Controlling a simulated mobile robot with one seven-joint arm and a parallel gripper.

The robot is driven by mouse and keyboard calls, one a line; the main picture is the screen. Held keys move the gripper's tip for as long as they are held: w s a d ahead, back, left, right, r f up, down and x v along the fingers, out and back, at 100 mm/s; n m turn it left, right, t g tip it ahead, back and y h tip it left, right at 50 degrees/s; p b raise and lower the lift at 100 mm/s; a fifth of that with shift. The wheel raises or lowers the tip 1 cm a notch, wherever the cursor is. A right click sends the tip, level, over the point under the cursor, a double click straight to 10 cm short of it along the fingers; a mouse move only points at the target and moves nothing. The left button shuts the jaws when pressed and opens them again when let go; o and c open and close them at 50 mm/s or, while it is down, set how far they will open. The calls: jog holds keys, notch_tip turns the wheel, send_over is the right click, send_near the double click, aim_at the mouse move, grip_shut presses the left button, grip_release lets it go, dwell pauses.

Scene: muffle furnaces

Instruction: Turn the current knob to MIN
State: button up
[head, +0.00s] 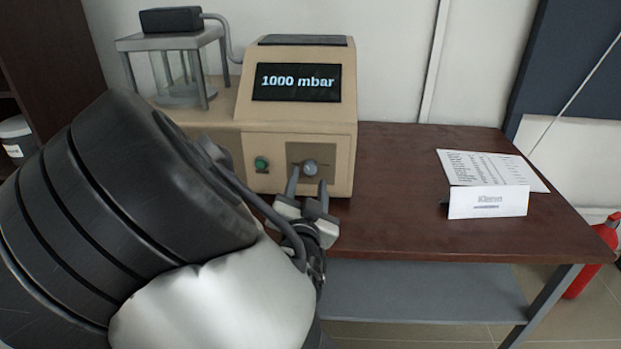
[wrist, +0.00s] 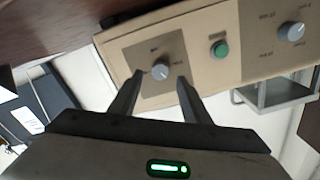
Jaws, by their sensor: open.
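A beige instrument (head: 310,125) stands on the table, its screen reading "1000 mbar". A small grey knob (head: 310,167) sits on a brown panel on its front, right of a green button (head: 261,164). In the wrist view the same knob (wrist: 160,72) lies between my fingertips. A second grey knob (wrist: 291,31) shows there at the right, beyond the green button (wrist: 219,48). The labels are too blurred to read, so I cannot tell which knob is marked current. My gripper (head: 307,180) is open, its fingers straddling the first knob; contact is not visible.
A glass chamber (head: 180,75) with a black top stands at the instrument's left. A printed sheet (head: 490,168) and a folded white card (head: 488,202) lie on the right of the brown table (head: 400,180). The table between is clear. A red extinguisher (head: 595,255) stands at the far right.

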aim_at(310, 170)
jog(key=shift+w, duration=2.15)
jog(key=shift+c, duration=0.4)
jog(key=c, duration=1)
jog(key=shift+o, duration=0.2)
jog(key=shift+n, duration=0.3)
jog(key=n+p, duration=0.2)
jog(key=n, duration=0.2)
jog(key=shift+r+n, duration=0.1)
jog(key=shift+n, duration=0.2)
jog(key=n+p, duration=0.3)
jog(key=n, duration=0.3)
jog(key=shift+n, duration=0.3)
